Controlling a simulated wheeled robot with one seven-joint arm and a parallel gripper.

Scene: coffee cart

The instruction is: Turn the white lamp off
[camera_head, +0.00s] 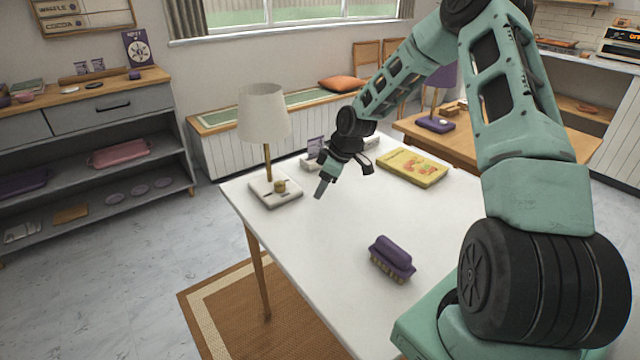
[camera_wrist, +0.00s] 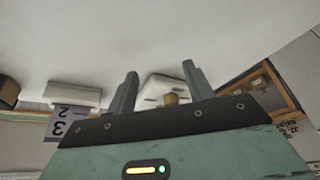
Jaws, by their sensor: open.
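The white lamp (camera_head: 262,115) stands upright near the left edge of the white table. It has a white shade, a wooden stem and a square pale base (camera_head: 268,198) with a small brass-coloured knob (camera_head: 280,186) on top. My gripper (camera_head: 319,188) is above the table, to the right of the base and apart from it, with its fingers pointing down-left. In the wrist view my gripper (camera_wrist: 162,75) has its two fingers spread with nothing held. The lamp base (camera_wrist: 155,86) and knob (camera_wrist: 171,98) appear between them, farther off. I cannot tell whether the lamp is lit.
A purple-and-white block calendar (camera_head: 309,158) is behind my gripper; it also shows in the wrist view (camera_wrist: 66,122). A yellow book (camera_head: 412,166) and a purple brush (camera_head: 391,257) lie on the table (camera_head: 330,240). A purple lamp (camera_head: 436,123) stands on the wooden table behind.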

